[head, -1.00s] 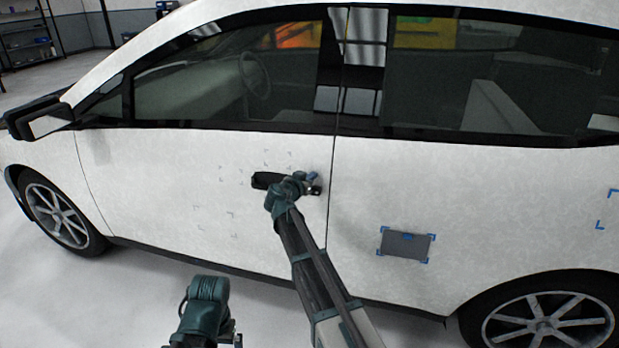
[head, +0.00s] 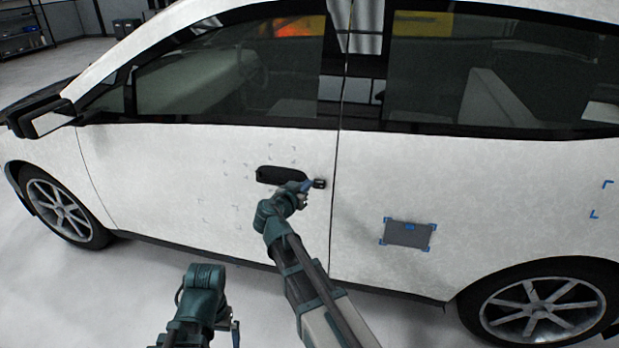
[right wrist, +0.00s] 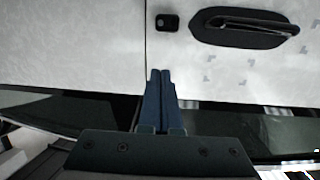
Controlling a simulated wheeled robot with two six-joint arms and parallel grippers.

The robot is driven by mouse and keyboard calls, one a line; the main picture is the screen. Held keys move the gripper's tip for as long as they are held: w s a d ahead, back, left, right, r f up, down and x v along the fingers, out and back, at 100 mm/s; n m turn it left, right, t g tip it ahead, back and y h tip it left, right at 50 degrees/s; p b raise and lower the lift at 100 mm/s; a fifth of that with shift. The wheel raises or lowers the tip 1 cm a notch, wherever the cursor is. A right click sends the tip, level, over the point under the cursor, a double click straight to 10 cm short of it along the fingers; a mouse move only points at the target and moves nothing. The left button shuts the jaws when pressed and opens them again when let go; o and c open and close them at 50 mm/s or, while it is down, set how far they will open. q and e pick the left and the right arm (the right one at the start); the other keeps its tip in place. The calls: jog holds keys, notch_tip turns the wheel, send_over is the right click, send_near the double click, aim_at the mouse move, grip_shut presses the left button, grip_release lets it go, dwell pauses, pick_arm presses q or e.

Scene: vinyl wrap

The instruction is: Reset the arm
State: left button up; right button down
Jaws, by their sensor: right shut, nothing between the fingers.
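My right arm reaches up to the white car's side. Its gripper (head: 307,184) is near the right end of the black door handle (head: 281,175), by a small dark fitting (head: 320,184). In the right wrist view the two blue fingers (right wrist: 159,75) are together and hold nothing. They point toward the door panel, with the handle (right wrist: 245,27) up and to the right. I cannot tell the exact gap between fingertips and door. Part of my left arm shows low in the head view; its fingers do not show.
A grey rectangular patch (head: 408,234) with blue corner pieces is on the rear door. Blue corner marks (head: 602,199) show farther right. Faint grey marks surround the handle. A side mirror (head: 43,118) juts out at left. Floor (head: 130,290) is clear at lower left.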

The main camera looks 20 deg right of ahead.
jog(key=shift+s+a+r, duration=0.1)
jog(key=shift+s+a, duration=0.15)
jog(key=shift+s, duration=0.1)
jog(key=shift+s, duration=0.1)
jog(key=s+a+f+n+g+y+p, duration=0.2)
jog(key=s+a, duration=0.4)
jog(key=s, duration=0.3)
jog(key=s+a+f+n+g+y+p, duration=0.3)
jog(key=s+a+n+g+y+p, duration=0.1)
jog(key=s, duration=0.6)
jog(key=s+a+f+n+g+y+p, duration=0.2)
jog(key=s+a+n+g, duration=0.3)
jog(key=s+a, duration=0.4)
jog(key=shift+s+a+f+n+g+y+p, duration=0.15)
jog(key=shift+s+a+n+g+y+p, duration=0.25)
jog(key=shift+n+y+p, duration=0.35)
jog(key=shift+a, duration=0.1)
